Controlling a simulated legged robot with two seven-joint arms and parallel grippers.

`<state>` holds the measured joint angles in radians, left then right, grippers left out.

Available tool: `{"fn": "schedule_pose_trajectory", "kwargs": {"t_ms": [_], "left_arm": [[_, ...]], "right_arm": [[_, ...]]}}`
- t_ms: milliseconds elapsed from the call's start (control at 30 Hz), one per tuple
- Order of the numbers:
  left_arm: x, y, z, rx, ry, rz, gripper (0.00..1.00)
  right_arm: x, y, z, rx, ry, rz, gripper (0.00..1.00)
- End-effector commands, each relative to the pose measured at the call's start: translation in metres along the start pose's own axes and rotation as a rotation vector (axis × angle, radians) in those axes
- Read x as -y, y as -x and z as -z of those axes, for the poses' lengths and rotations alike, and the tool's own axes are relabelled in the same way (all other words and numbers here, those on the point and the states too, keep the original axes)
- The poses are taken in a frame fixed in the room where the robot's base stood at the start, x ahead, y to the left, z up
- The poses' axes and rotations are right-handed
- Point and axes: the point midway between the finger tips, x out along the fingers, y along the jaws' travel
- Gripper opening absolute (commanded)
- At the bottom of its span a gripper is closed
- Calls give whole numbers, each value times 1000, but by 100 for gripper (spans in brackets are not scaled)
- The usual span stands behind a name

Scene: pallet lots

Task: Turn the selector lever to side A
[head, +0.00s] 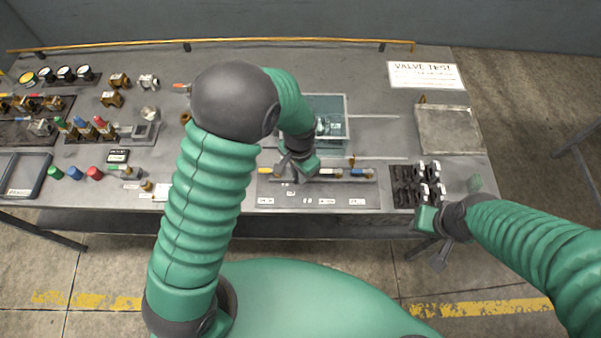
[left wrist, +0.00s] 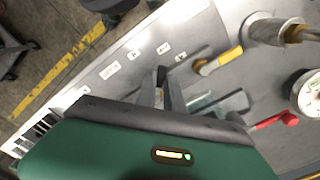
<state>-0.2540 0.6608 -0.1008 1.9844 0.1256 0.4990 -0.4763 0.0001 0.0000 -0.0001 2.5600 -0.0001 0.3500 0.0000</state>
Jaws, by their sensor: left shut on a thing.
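My left gripper (head: 287,172) is low over the left end of the grey valve panel (head: 318,195) on the bench. In the left wrist view its fingers (left wrist: 166,92) are close together around a small dark piece (left wrist: 161,73), which looks like the selector lever. The fingers hide most of it, so I cannot tell which side it points to. Small white labels (left wrist: 135,55) lie along the panel edge beside it. My right gripper (head: 438,255) hangs in front of the bench edge, away from the panel; its jaw gap is unclear.
A yellow-handled valve (left wrist: 218,61) and a red handle (left wrist: 275,121) are close to the left fingers. A clear-walled bin (head: 327,105) stands behind the panel. A black rack (head: 405,187) and an empty tray (head: 448,130) are to the right.

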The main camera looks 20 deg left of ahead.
Motion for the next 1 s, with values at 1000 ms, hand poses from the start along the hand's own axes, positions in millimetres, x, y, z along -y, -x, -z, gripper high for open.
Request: {"fn": "schedule_pose_trajectory", "kwargs": {"t_ms": [1000], "left_arm": [[26, 0, 7, 6, -695, -5, 0]], "right_arm": [[0, 20, 5, 0, 0, 0, 36]]}}
